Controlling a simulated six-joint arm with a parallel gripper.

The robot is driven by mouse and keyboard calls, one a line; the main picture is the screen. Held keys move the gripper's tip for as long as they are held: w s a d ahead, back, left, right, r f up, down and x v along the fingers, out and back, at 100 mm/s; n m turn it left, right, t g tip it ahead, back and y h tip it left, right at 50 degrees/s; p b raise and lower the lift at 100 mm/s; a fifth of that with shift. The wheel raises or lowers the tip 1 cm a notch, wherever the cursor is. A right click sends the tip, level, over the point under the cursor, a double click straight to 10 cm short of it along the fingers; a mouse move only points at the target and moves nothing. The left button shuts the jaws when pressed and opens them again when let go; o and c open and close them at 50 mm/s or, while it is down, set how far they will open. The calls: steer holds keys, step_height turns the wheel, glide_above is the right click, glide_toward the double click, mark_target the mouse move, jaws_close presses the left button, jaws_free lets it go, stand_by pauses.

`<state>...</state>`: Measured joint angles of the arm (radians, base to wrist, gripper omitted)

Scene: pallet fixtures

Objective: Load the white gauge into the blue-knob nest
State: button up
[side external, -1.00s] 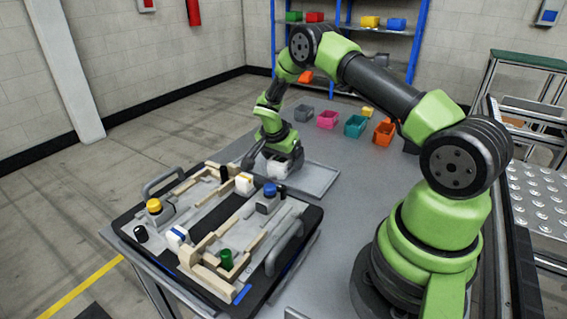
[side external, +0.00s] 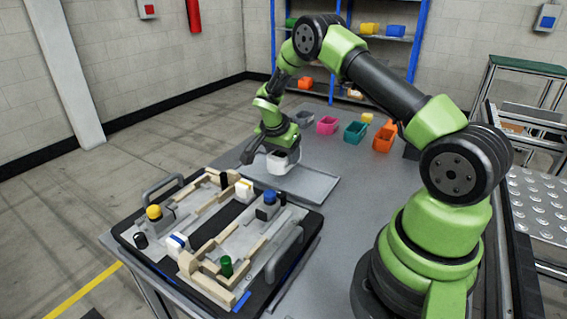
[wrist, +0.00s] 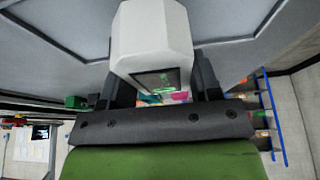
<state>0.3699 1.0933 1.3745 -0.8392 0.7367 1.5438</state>
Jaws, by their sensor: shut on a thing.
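My gripper (side external: 282,150) is shut on the white gauge (side external: 283,163), which hangs over the grey tray (side external: 318,184). In the wrist view the gauge (wrist: 152,35) is a white block with a dark screen, held between the two dark fingers of my gripper (wrist: 157,82). The blue knob (side external: 270,189) stands on a grey block at the right far side of the pallet fixture (side external: 133,236). The gauge is beyond this knob and apart from it. The floor of the blue-knob nest is partly hidden by its rails.
The pallet also carries a yellow knob (side external: 153,212), a green knob (side external: 227,265), a blue-striped white block (side external: 177,243), another white block (side external: 244,189), wooden rails and raised handles (side external: 284,250). Coloured bins (side external: 355,132) stand at the back of the table.

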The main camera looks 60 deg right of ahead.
mark_target(278, 155)
step_height(278, 155, up, 5)
steer(key=shift+r, duration=0.2)
steer(key=shift+w+a+r, duration=0.15)
steer(key=shift+a+r, duration=0.2)
steer(key=shift+a, duration=0.2)
steer(key=shift+w+a+r, duration=0.1)
steer(key=shift+a+r, duration=0.25)
steer(key=shift+a, duration=0.15)
steer(key=s+a+r, duration=0.1)
steer(key=s+a, duration=0.3)
steer(key=a, duration=0.9)
steer(key=s+a+r, duration=0.1)
steer(key=s+a, duration=0.2)
steer(key=a, duration=0.9)
steer(key=shift+s+f, duration=0.15)
steer(key=shift+f, duration=3.25)
steer(key=shift+f, duration=0.1)
steer(key=shift+a+f, duration=0.1)
steer(key=shift+f, duration=0.6)
steer(key=shift+f, duration=0.2)
